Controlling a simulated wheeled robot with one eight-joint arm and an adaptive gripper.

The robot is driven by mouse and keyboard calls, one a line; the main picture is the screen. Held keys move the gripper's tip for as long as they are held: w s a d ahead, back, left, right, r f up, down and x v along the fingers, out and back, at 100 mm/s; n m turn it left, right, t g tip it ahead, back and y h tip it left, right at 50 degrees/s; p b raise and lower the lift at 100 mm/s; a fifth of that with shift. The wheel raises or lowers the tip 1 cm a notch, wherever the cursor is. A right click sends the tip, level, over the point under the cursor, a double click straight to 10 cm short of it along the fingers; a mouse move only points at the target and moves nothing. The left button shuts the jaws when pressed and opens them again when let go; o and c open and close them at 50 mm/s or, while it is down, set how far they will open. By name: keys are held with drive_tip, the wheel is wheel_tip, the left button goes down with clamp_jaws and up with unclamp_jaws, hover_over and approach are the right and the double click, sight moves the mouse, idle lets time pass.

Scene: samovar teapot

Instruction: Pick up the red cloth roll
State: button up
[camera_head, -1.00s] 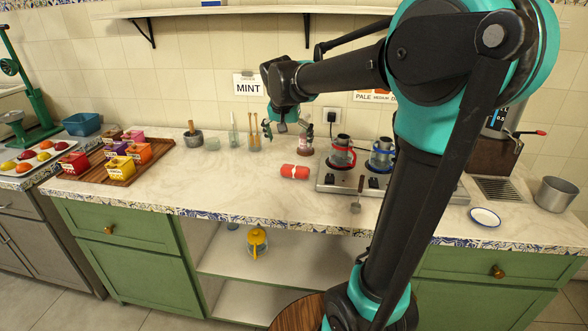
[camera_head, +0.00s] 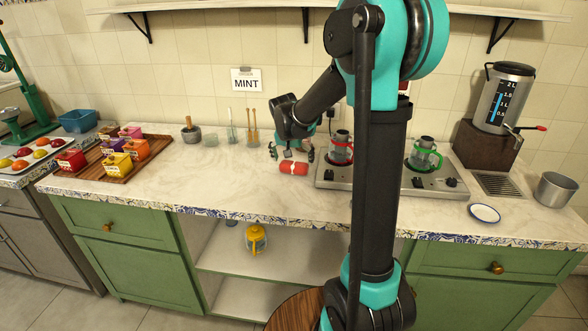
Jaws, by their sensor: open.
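The red cloth roll (camera_head: 294,168) lies on its side on the pale countertop, left of the stove. I cannot tell whether the fingers touch the roll.
The two-burner stove (camera_head: 325,177) stands close to the right, with a red-trimmed pot (camera_head: 341,148) and a green-trimmed pot (camera_head: 424,155). Glass jars and a mortar (camera_head: 192,135) stand at the back left. A wooden tray (camera_head: 132,171) holds colored boxes. The counter left of the roll is clear.

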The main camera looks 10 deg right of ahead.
sight(294, 163)
drive_tip(key=shift+x, duration=1.55)
drive_tip(key=shift+w, duration=0.1)
drive_tip(key=shift+r, duration=0.1)
drive_tip(key=c, duration=0.8)
